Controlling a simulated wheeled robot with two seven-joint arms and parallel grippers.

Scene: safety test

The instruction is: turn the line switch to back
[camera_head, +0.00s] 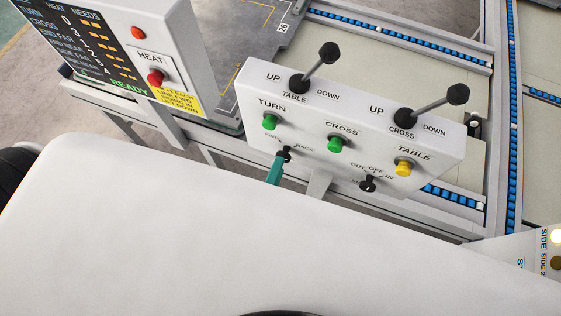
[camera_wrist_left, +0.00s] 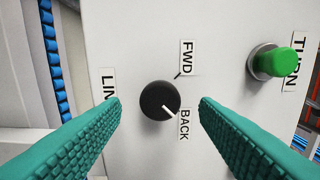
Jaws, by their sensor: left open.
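The line switch is a black round knob (camera_wrist_left: 158,101) on the pale control box (camera_head: 350,125). In the left wrist view its white pointer line slants down and right, toward the BACK label (camera_wrist_left: 185,125) and away from the FWD label (camera_wrist_left: 187,58). The LINE label is partly hidden by a finger. My left gripper (camera_wrist_left: 160,105) is open, with one teal finger on each side of the knob and gaps showing between. In the head view the teal finger (camera_head: 275,169) is at the small switch (camera_head: 286,154) below TURN. My right gripper is not in view.
A green TURN button (camera_head: 270,122) sits just above the switch. The box also carries a green CROSS button (camera_head: 336,144), a yellow TABLE button (camera_head: 404,168), another black knob (camera_head: 368,185) and two levers (camera_head: 318,68) (camera_head: 432,104). A HEAT panel (camera_head: 152,70) stands left.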

